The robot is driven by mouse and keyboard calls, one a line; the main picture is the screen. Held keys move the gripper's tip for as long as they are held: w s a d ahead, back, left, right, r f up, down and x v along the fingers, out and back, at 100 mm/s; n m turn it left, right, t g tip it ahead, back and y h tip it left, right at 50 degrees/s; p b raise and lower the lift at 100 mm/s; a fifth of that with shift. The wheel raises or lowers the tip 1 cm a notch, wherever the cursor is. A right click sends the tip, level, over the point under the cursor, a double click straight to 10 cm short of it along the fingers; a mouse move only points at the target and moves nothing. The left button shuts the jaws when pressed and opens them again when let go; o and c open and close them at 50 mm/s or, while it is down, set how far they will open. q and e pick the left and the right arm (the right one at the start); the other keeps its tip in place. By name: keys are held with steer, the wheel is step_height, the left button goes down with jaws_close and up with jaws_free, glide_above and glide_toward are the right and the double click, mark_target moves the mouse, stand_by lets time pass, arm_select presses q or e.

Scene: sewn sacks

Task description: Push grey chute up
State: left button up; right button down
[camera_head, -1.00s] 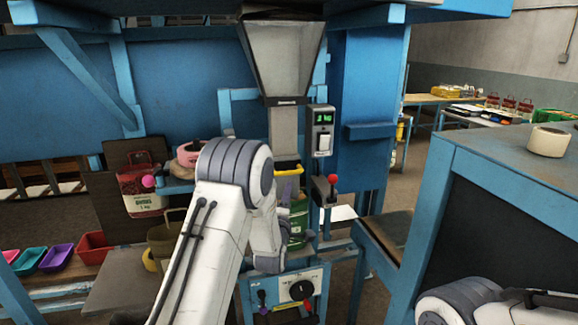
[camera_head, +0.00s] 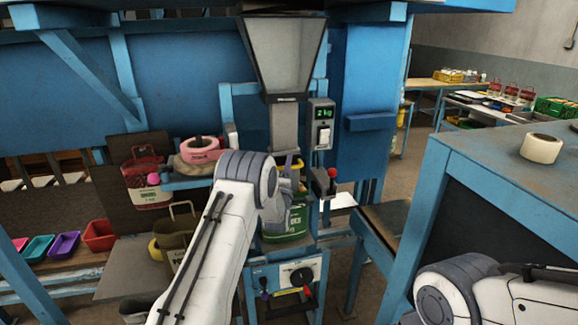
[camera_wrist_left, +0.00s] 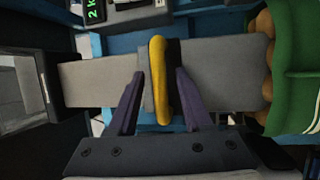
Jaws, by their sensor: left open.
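The grey chute (camera_head: 284,125) hangs upright below the grey hopper (camera_head: 284,55). The left wrist view shows the chute (camera_wrist_left: 95,83) lying sideways across the picture, with a yellow band or handle (camera_wrist_left: 159,80) around it. My left gripper (camera_head: 287,178) is at the chute's lower part, partly hidden by my own arm. In the wrist view its dark fingers (camera_wrist_left: 160,95) are open, one on either side of the yellow band. I cannot tell whether they touch it. A green sack (camera_head: 288,222) is under the chute; it also shows in the wrist view (camera_wrist_left: 298,65). My right gripper is not visible.
A display box (camera_head: 321,125) reading 2 kg is right of the chute, above a red-knobbed lever (camera_head: 332,175). A control box (camera_head: 296,275) with a dial stands below. A blue bench (camera_head: 510,165) carries a white roll (camera_head: 541,148) at right.

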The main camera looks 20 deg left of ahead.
arm_select(q)
jaws_close()
stand_by(1.5)
